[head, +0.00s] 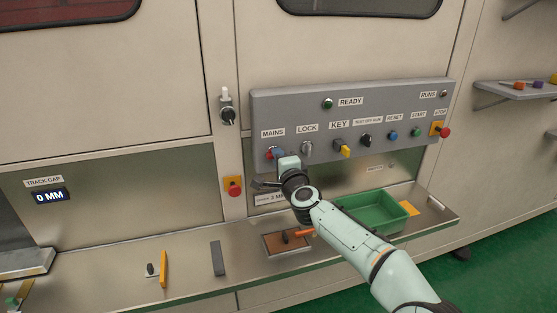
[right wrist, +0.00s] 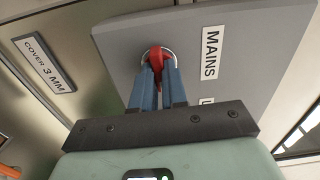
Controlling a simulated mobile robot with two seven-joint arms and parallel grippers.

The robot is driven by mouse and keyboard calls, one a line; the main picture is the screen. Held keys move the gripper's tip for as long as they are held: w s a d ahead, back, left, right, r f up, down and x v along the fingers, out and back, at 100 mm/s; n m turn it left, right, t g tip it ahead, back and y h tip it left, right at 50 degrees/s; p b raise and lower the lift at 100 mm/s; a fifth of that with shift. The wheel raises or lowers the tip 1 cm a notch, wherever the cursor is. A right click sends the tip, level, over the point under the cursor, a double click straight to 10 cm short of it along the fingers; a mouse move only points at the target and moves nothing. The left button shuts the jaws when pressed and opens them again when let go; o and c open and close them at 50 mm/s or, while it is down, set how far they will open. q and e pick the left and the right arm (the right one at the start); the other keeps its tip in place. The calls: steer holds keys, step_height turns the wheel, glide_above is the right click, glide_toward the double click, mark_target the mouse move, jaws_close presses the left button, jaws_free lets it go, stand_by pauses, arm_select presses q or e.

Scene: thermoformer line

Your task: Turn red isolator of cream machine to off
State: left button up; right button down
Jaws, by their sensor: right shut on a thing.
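The red isolator (right wrist: 157,54) sits in a round pale ring on the grey control panel beside the MAINS label, in the right wrist view. My right gripper (right wrist: 158,72) is shut on its red handle, with one blue finger on each side. The fingers hide part of the handle, so its exact setting is hard to read. In the head view the isolator (head: 268,154) is mostly covered by my right gripper (head: 277,154), under the MAINS label at the panel's left end. The cream machine (head: 110,95) stands behind. My left gripper is not in view.
Right of the isolator are the LOCK switch (head: 307,149), a yellow key switch (head: 342,148) and several buttons. A red stop button (head: 233,187) is left of the panel.

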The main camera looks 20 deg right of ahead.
steer(key=shift+m, duration=0.3)
steer(key=c, duration=1.2)
jaws_free()
steer(key=shift+o, duration=0.2)
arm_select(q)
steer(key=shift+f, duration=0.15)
arm_select(e)
steer(key=shift+s, duration=0.1)
arm_select(q)
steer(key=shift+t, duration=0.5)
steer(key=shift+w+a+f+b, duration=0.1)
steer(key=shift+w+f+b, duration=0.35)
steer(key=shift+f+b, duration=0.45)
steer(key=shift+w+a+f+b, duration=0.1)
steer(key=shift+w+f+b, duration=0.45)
steer(key=shift+b, duration=0.45)
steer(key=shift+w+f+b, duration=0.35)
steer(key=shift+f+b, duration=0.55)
steer(key=shift+b, duration=0.05)
arm_select(e)
steer(key=s, duration=1.3)
steer(key=shift+d, duration=0.25)
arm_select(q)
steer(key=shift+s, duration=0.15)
arm_select(e)
steer(key=shift+s, duration=0.1)
